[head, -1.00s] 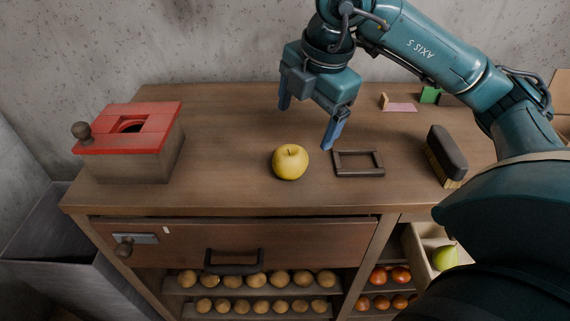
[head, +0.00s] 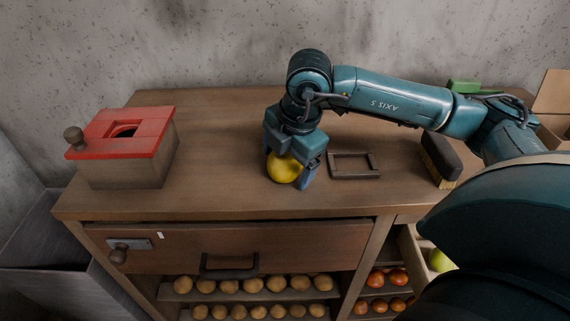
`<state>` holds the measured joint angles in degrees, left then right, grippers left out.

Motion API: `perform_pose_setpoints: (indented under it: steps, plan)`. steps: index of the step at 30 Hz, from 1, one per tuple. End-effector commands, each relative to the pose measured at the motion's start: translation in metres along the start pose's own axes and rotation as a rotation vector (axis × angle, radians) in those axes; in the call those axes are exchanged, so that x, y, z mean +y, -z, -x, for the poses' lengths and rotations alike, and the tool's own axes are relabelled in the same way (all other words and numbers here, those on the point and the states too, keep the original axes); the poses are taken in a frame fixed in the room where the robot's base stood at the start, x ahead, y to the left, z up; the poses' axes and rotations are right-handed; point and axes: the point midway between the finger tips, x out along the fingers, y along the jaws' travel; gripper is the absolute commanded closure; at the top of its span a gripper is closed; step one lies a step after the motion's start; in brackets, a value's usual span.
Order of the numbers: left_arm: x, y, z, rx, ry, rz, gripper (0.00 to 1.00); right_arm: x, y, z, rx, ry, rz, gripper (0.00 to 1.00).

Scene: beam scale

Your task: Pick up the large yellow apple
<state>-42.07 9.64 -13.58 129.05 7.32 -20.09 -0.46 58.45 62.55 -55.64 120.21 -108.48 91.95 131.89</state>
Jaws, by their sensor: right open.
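The large yellow apple (head: 283,169) sits on the wooden counter (head: 225,190), near its front edge in the head view. My right gripper (head: 291,171) is directly over it, pointing down, with its blue fingers around the apple's sides. The jaws are open. The gripper hides the apple's top and part of its right side. I cannot tell whether a finger touches it. My left gripper is not in view.
A dark square frame (head: 354,176) lies just right of the gripper. A brush (head: 440,160) is farther right. A red-topped box (head: 125,150) stands at the left. Below are a drawer (head: 230,250) and shelves of produce. The counter's middle left is clear.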

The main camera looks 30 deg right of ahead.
Motion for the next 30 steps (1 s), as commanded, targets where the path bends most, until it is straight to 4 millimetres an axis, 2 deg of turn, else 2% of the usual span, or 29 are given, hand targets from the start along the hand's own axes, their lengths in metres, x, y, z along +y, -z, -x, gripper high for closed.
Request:
perform_pose_setpoints:
  steps: [4,22,30]
  plan:
    - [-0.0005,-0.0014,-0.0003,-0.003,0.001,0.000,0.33,0.0001,0.0001,0.0002,0.000,0.000,0.000,0.17]
    - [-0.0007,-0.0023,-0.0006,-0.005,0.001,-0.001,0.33,0.0001,0.0000,0.0007,0.000,0.000,0.000,0.66]
    - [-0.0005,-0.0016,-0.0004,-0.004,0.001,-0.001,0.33,0.0011,-0.0001,0.0033,0.000,-0.002,0.000,0.68]
